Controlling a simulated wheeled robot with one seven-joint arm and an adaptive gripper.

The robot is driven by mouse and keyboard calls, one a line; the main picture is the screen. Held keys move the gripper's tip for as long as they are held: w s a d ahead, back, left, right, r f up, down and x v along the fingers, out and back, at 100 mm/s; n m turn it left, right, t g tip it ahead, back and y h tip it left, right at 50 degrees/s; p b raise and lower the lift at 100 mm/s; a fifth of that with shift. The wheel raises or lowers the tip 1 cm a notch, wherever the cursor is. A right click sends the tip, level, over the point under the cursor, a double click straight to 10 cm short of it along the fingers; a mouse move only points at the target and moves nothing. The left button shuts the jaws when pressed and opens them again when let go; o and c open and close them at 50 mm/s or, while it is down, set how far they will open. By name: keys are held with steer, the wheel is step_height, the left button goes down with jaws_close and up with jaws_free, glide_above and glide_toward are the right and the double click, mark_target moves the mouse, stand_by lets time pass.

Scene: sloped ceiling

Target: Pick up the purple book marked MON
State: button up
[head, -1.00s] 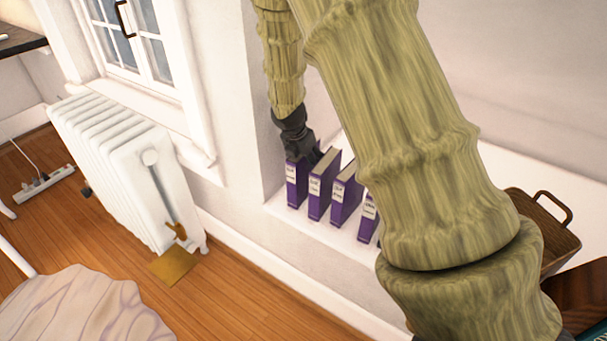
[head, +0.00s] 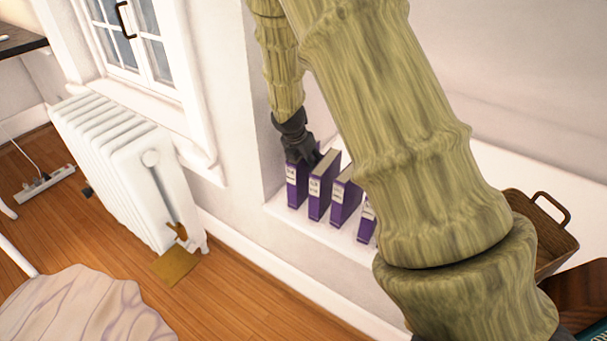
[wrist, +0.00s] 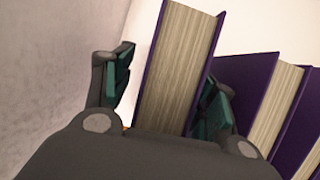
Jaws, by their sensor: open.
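Several purple books stand upright in a row on the white ledge (head: 340,232), each with a white label on its spine. The labels are too small to read, so I cannot tell which one says MON. My gripper (head: 301,158) is at the top of the leftmost purple book (head: 292,190). In the wrist view my gripper (wrist: 168,95) is open, with one finger on each side of that book (wrist: 178,70). The left finger stands apart from the cover; the right finger is close against it, in front of the neighbouring book (wrist: 245,80).
The second book (head: 319,188) stands close on the right, then another (head: 345,197). A wall borders the row on the left. My arm hides part of the right end. A brown basket (head: 548,225) stands farther right. A white radiator (head: 125,170) is at left.

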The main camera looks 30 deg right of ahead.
steer(key=shift+c, duration=0.4)
jaws_close()
